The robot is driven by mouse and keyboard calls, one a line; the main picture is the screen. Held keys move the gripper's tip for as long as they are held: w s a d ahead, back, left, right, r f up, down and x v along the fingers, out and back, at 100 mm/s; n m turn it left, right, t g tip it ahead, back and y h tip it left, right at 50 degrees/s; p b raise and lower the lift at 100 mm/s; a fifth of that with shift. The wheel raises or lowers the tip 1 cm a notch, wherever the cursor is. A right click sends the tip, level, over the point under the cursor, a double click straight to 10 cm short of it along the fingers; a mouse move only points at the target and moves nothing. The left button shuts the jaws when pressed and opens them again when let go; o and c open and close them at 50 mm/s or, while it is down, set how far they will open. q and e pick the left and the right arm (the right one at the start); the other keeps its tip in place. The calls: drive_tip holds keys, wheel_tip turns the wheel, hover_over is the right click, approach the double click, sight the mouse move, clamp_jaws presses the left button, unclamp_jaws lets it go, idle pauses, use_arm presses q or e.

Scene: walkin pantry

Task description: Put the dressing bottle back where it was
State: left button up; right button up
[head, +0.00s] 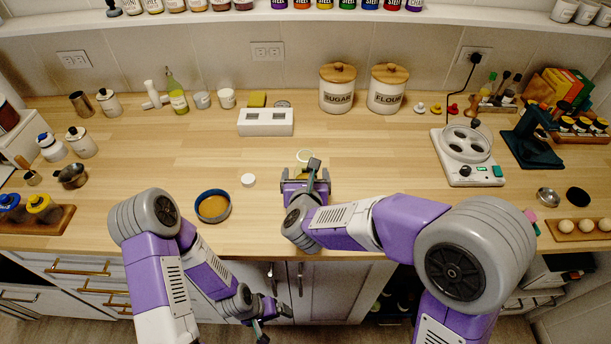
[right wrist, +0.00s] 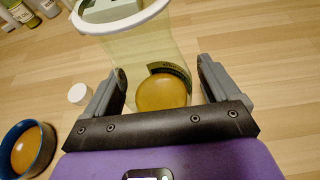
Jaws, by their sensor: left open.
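A clear, open-topped bottle with a white rim (right wrist: 120,14) and amber liquid at its bottom stands on the counter; I take it to be the dressing bottle. In the head view its rim (head: 304,156) shows just beyond my right gripper (head: 305,174). In the right wrist view my right gripper (right wrist: 162,75) has its fingers apart, one on each side of the bottle, with narrow gaps seeming to show. A dark label is partly visible. My left gripper (head: 273,322) is open and empty, low in front of the cabinets.
A white cap (head: 248,180) and a blue bowl (head: 202,217) of amber liquid lie left of the bottle. Behind are a white block (head: 265,124), a sugar canister (head: 337,92) and a flour canister (head: 386,92). A white appliance (head: 460,166) stands right. The counter between is mostly clear.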

drive_tip(key=shift+r, duration=0.2)
drive_tip(key=p+v, duration=0.2)
drive_tip(key=v, duration=1)
